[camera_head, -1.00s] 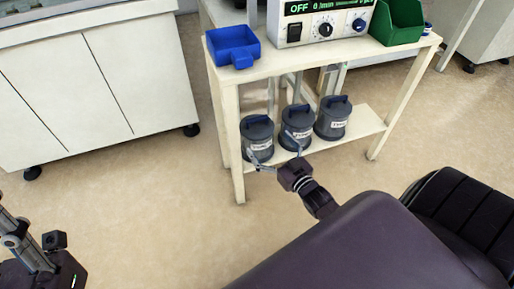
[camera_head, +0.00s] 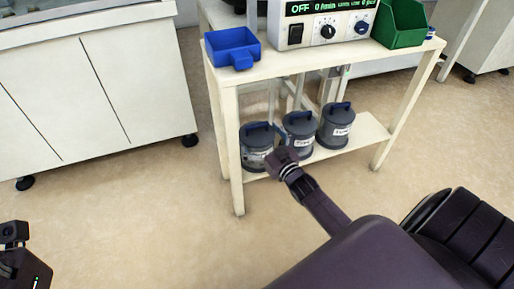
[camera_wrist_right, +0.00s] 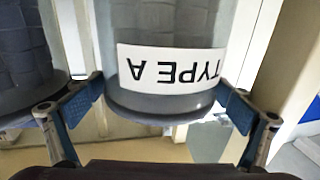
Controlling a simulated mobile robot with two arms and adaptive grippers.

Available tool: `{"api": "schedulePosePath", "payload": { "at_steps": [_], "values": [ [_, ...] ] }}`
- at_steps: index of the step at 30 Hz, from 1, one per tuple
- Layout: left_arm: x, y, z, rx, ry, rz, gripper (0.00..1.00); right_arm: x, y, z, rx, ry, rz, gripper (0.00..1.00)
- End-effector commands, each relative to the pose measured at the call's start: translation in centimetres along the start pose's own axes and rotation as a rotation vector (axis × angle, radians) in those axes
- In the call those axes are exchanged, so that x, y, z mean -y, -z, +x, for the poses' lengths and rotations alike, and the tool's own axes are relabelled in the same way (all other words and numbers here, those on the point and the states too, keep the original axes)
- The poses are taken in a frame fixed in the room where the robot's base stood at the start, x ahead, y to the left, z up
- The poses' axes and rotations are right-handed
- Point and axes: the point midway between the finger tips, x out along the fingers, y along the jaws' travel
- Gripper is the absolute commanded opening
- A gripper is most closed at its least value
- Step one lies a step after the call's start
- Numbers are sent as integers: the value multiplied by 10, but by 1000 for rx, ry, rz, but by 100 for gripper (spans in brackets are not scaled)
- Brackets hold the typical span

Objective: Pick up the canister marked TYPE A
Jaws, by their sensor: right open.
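The canister marked TYPE A (camera_wrist_right: 170,60) is a dark grey, clear-sided cylinder whose white label reads upside down in the right wrist view. In the head view it appears to be the left canister (camera_head: 256,139) of three on the lower shelf, upright with a blue handle. My right gripper (camera_head: 270,152) is at its front right side, partly covering it. In the wrist view the right gripper (camera_wrist_right: 162,102) is open, with one blue-padded finger on each side of the canister. I cannot tell whether the pads touch it. Only part of my left arm shows at bottom left.
The middle canister (camera_head: 298,132) stands close to the right, and the right canister (camera_head: 336,125) beyond it. The lower shelf (camera_head: 366,131) belongs to a cream table with a front leg (camera_head: 231,150) close left. A blue bin (camera_head: 232,48), control unit (camera_head: 325,28) and green bin (camera_head: 402,24) are on top.

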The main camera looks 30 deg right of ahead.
Motion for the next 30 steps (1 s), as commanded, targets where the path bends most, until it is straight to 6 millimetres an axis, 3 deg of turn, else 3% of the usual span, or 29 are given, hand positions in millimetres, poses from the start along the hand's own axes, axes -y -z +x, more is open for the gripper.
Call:
{"api": "schedulePosePath", "payload": {
  "at_steps": [2, 20, 30],
  "values": [
    [0, 0, 0, 0, 0, 0, 40, 0, 0, 0, 0, 0, 0, 96],
    [0, 0, 0, 0, 1, -1, 40, 0, 0, 0, -1, 0, 1, 30],
    [0, 1, 2, -2, 1, -1, 40, 0, 6, 0, -7, 1, 0, 29]
  ]
}}
